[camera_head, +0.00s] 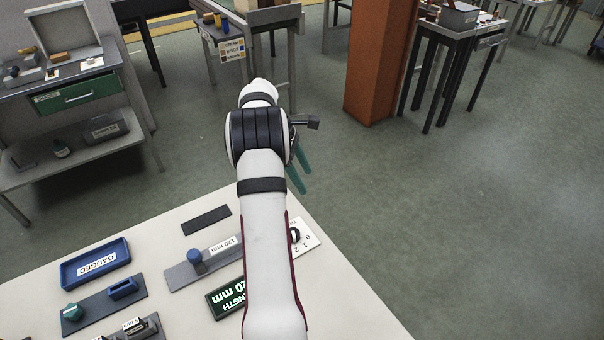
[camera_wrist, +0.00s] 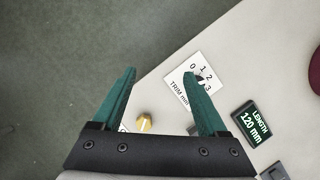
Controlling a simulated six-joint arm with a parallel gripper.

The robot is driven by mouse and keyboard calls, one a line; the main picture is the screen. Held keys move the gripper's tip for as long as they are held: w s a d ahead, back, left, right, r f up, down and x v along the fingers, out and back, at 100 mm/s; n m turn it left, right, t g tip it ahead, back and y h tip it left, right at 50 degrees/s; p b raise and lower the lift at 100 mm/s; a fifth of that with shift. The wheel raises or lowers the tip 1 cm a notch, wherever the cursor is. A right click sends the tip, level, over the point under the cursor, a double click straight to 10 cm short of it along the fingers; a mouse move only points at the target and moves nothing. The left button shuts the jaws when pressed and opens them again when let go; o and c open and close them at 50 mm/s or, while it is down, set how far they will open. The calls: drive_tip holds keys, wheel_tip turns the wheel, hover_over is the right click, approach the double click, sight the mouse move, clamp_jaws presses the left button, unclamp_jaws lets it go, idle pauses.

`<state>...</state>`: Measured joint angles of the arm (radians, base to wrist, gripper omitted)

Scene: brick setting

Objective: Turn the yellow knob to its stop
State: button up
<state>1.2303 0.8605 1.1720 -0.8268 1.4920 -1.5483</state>
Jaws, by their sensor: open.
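My gripper (camera_wrist: 160,73) is open and empty, with one teal finger on each side of the picture. In the head view my gripper (camera_head: 299,170) hangs beyond the table's far edge in the picture, above it by an amount I cannot judge. The yellow knob is not visible there; my arm covers part of the table. The knob's stop and pointer cannot be made out.
A white "TRIM mm" plate (camera_wrist: 180,88) numbered 0 to 3 lies beside the right finger, partly covered. A "LENGTH 120 mm" display (camera_head: 226,299) stands near my arm.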

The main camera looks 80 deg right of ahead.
drive_tip(key=w+a+r+m+t+h, duration=0.35)
drive_tip(key=w+m+t, duration=0.4)
drive_tip(key=m, duration=0.45)
drive_tip(key=shift+g, duration=0.35)
drive_tip(key=x, duration=1.5)
drive_tip(key=shift+w+d+f, duration=0.1)
drive_tip(key=shift+f, duration=0.3)
drive_tip(key=shift+c, duration=0.2)
clamp_jaws()
